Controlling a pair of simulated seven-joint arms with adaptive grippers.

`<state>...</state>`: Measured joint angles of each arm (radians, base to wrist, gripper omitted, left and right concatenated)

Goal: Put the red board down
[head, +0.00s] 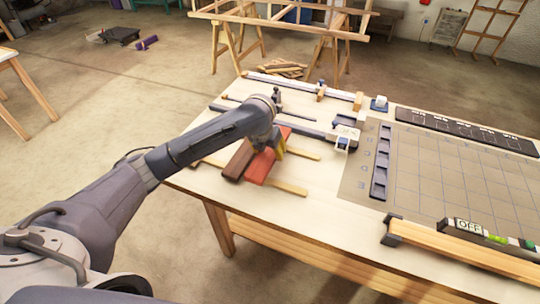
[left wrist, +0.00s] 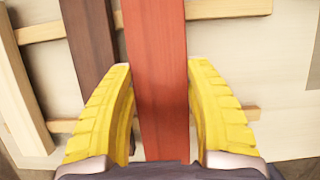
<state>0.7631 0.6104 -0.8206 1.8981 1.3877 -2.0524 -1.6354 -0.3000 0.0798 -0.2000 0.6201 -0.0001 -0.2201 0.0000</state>
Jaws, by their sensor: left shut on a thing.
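The red board (head: 260,169) is a long flat lath at the left part of the workbench, beside a dark brown board (head: 238,160). It lies across or just above pale wooden strips; I cannot tell whether it touches them. My left gripper (head: 277,147) comes down over the red board and partly hides its far part. In the left wrist view the gripper's yellow fingers (left wrist: 161,75) are shut on both edges of the red board (left wrist: 159,35). The dark brown board (left wrist: 92,50) runs roughly alongside to the left, with a gap. My right gripper is not in view.
Pale strips (head: 290,187) cross under the boards. A gridded mat (head: 450,170) fills the bench's right side, with a dark slotted rack (head: 381,165) at its left edge. A long wooden beam (head: 450,247) lies in front. Rails and clamps (head: 343,137) stand behind the boards.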

